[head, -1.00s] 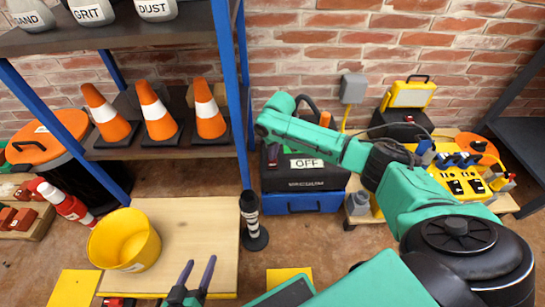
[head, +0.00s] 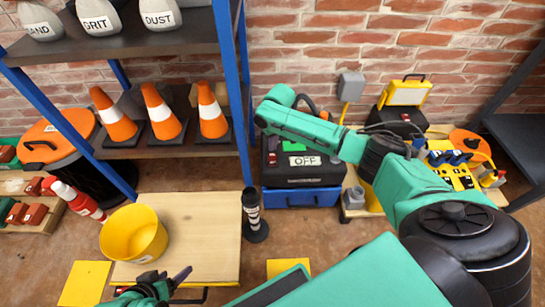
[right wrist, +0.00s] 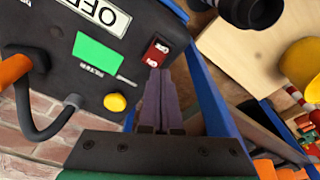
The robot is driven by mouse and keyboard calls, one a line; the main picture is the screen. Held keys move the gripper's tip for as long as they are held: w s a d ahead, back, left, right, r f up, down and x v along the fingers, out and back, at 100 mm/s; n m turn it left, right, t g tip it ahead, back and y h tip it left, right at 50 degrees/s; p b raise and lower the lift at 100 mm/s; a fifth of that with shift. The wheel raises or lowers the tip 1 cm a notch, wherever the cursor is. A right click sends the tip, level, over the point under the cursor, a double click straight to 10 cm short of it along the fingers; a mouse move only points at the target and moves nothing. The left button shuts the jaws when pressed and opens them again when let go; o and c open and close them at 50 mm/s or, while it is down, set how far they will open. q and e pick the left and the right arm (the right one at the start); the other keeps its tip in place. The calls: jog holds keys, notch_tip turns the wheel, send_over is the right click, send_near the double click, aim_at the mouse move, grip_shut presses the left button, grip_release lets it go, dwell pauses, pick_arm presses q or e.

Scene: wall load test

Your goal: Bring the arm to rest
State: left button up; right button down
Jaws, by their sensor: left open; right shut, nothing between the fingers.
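My right arm reaches across the head view to a black machine (head: 280,178) with a white OFF label (head: 305,160) and a green screen (head: 298,147). The gripper on that arm is hidden behind the forearm in the head view. In the right wrist view my right gripper (right wrist: 160,75) is shut and empty. Its tips appear just below the machine's red switch (right wrist: 156,52); I cannot tell whether they touch it. A yellow button (right wrist: 115,102) is beside it. My left gripper (head: 190,283) is open and empty, low over the wooden bench's front edge.
A yellow bucket (head: 134,234) stands on the wooden bench top (head: 205,225), close to my left gripper. A black-and-white striped post (head: 254,215) stands at the bench's right. A blue-posted shelf (head: 190,147) holds orange cones. A tool cart (head: 385,200) stands right of the machine.

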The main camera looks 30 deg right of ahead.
pick_arm(q)
jog(key=shift+s+a+r, duration=0.2)
jog(key=shift+a+r, duration=0.05)
jog(key=shift+a, duration=0.15)
